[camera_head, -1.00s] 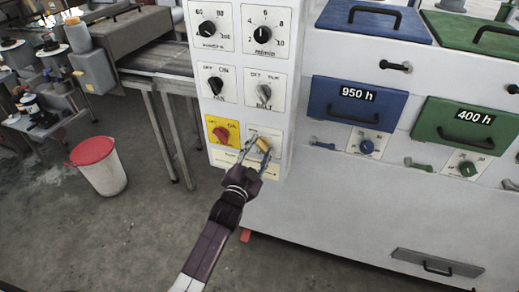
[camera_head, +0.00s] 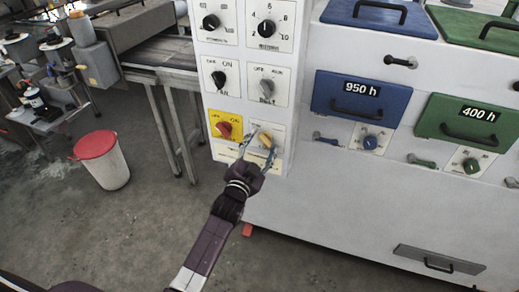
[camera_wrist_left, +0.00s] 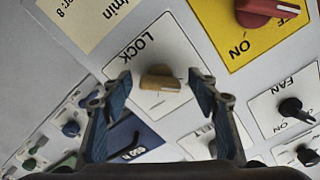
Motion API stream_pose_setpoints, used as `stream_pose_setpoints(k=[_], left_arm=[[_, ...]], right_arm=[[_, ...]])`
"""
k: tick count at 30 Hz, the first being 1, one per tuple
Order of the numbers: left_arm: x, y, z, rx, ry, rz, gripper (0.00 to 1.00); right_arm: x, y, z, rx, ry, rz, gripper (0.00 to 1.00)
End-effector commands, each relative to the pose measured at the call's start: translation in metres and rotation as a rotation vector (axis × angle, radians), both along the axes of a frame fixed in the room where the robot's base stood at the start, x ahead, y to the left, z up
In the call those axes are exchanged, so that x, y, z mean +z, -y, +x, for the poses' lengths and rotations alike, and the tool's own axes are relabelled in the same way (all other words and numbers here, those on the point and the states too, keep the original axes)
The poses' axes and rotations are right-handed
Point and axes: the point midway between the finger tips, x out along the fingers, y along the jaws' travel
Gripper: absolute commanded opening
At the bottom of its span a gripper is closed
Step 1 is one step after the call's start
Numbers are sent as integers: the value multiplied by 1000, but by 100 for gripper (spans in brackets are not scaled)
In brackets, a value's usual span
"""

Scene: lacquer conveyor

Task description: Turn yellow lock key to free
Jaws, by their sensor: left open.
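The yellow lock key (camera_head: 266,140) is a small knob on a white plate at the lower right of the grey control panel (camera_head: 280,178). In the left wrist view the key (camera_wrist_left: 160,77) lies crosswise beside the printed word LOCK; the word FREE cannot be seen. My left gripper (camera_head: 259,143) is open in front of the panel, with its fingers on either side of the key. In the left wrist view my left gripper (camera_wrist_left: 163,88) has a visible gap between each fingertip and the key. My right gripper is not in view.
A red switch on a yellow plate (camera_head: 224,129) sits just left of the key. Fan (camera_head: 219,79) and belt (camera_head: 266,87) knobs are above it. Blue (camera_head: 334,92) and green (camera_head: 440,115) drawers are to the right. A red-lidded bucket (camera_head: 104,165) stands on the floor at left.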

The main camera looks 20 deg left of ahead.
Motion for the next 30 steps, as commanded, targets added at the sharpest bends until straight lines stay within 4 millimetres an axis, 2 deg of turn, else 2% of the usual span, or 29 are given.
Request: stream_pose_setpoints(k=[5, 18, 24, 30], left_arm=[[-2, -1, -18, 0, -3, 1, 55], [-1, -3, -99, 0, -4, 0, 55], [-1, -4, -116, 0, -2, 0, 55], [-1, -4, -120, 0, -2, 0, 55]], right_arm=[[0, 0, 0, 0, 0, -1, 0], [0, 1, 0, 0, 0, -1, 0], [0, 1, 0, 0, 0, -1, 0], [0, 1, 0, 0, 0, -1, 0]])
